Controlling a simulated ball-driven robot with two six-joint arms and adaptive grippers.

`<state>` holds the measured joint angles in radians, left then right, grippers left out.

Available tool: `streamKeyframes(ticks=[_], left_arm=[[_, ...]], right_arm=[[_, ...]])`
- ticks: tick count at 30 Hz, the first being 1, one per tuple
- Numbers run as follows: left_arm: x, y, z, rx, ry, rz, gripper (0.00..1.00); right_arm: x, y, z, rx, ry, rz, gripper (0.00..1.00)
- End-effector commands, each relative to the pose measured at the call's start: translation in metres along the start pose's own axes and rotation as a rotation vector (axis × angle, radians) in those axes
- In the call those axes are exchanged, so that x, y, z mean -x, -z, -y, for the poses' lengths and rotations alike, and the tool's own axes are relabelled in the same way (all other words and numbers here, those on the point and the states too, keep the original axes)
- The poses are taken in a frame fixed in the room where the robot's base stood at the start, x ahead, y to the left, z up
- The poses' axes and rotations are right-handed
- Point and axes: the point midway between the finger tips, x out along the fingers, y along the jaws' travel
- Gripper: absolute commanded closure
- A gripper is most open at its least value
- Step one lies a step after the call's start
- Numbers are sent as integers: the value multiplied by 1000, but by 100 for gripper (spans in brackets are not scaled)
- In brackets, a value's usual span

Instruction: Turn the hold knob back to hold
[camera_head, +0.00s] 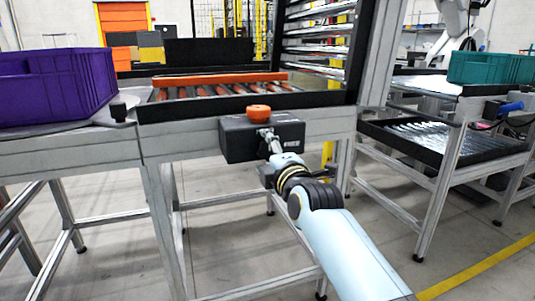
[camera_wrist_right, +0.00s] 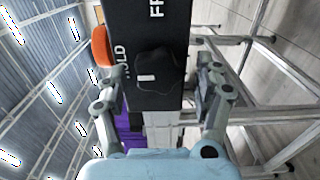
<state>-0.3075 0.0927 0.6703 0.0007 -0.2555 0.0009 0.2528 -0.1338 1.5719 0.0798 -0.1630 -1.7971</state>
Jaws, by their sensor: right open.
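The hold knob (camera_wrist_right: 165,72) is a dark lobed knob on the front of a black box. Its white mark sits on its left part in the wrist view, on the side where the lettering HOLD shows. Letters FR show at the top of that view. My right gripper (camera_wrist_right: 160,76) is open, one finger on each side of the knob, with visible gaps. In the head view my right gripper (camera_head: 268,138) is at the front of the black box (camera_head: 235,140) and hides the knob. My left gripper is not in view.
An orange button (camera_head: 259,112) sits on top of the box, which is fixed to the metal frame (camera_head: 180,135) below a roller conveyor (camera_head: 215,90). A purple crate (camera_head: 55,88) stands at left, a teal crate (camera_head: 495,67) at far right. Floor is clear between the frames.

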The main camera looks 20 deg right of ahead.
Motion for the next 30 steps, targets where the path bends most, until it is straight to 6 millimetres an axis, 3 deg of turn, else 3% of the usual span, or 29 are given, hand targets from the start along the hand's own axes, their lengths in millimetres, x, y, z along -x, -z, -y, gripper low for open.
streamKeyframes(ticks=[5, 18, 30], left_arm=[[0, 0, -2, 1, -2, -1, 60], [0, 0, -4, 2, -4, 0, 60], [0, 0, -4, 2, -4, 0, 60]], right_arm=[[5, 0, 0, -1, 0, 0, 31], [70, 0, 1, -1, 1, 0, 31], [75, 0, 0, 0, 0, 0, 31]])
